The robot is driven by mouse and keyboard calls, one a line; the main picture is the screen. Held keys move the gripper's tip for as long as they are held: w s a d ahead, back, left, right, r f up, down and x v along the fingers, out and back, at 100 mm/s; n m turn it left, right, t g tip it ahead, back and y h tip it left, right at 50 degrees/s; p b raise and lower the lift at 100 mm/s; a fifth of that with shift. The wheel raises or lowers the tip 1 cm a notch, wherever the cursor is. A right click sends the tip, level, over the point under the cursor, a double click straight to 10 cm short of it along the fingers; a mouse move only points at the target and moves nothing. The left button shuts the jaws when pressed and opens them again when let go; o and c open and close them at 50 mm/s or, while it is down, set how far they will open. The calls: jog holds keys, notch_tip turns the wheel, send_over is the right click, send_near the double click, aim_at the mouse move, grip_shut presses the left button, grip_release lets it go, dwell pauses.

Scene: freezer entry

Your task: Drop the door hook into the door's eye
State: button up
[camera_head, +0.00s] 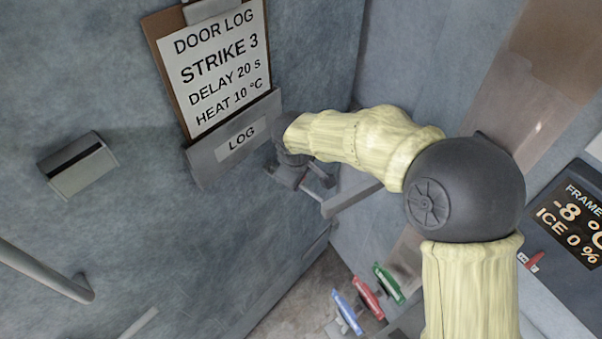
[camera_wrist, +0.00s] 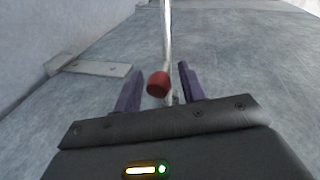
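In the wrist view, the two dark purple fingers of my gripper (camera_wrist: 160,88) stand apart. A red knob (camera_wrist: 158,84) shows between them, with a visible gap on each side. A thin pale rod (camera_wrist: 166,35) runs up the picture behind the knob; it may be the door hook, but I cannot tell for sure. In the head view, my gripper (camera_head: 316,183) is small, beside the grey wall below the log holder, and partly hidden by my arm. A grey bar (camera_head: 352,198) shows just right of it. I cannot make out the door's eye in either view.
A clipboard (camera_head: 215,65) and its log holder (camera_head: 240,140) are on the grey wall close above my gripper. A grey box (camera_head: 78,165) and a handle (camera_head: 45,270) are further left. Several coloured-handled items (camera_head: 367,298) stand below. A flat metal plate (camera_wrist: 95,67) lies left of my fingers.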

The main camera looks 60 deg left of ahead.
jog(key=shift+r, duration=0.15)
jog(key=b+v, duration=0.5)
jog(key=v, duration=1.2)
jog(key=shift+s, duration=0.15)
jog(key=w+d+f+m+h+b, duration=0.15)
jog(key=w+d+f+m, duration=0.45)
jog(key=w+d, duration=0.65)
jog(key=w+d+f+m+b, duration=0.2)
jog(key=w+d+f+m, duration=0.2)
jog(key=w+d+f, duration=0.55)
jog(key=s+d+f+m, duration=0.1)
jog(key=d+m, duration=0.3)
jog(key=d, duration=0.7)
jog(key=s+d+f+m+b, duration=0.1)
jog(key=d+f+m, duration=0.3)
jog(key=d, duration=0.7)
jog(key=s+d+f+m+h+b, duration=0.1)
jog(key=d+f+m, duration=0.2)
jog(key=d, duration=0.8)
jog(key=shift+s+d+f+m, duration=0.1)
jog(key=shift+m, duration=0.55)
jog(key=shift+d+f+m, duration=0.1)
jog(key=shift+m, duration=0.55)
